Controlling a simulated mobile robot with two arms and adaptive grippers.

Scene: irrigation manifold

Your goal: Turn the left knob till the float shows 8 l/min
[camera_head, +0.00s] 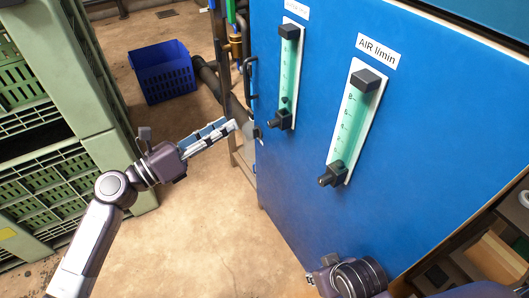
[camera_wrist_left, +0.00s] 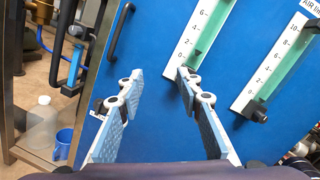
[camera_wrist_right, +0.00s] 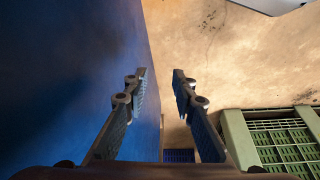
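The left flow meter (camera_head: 288,75) is a green tube on a white plate on a blue panel. Its black knob (camera_head: 276,122) is at the bottom in the head view. My right gripper (camera_wrist_right: 161,76) is open and empty beside the blue panel, pointing downward.
A second meter (camera_head: 350,120), under an "AIR l/min" label (camera_head: 377,49), has its own knob (camera_head: 329,178). A black handle (camera_head: 248,80) is on the panel's left side. Green crates (camera_head: 85,120) stand left, with a blue crate (camera_head: 163,72) behind. The floor between is clear.

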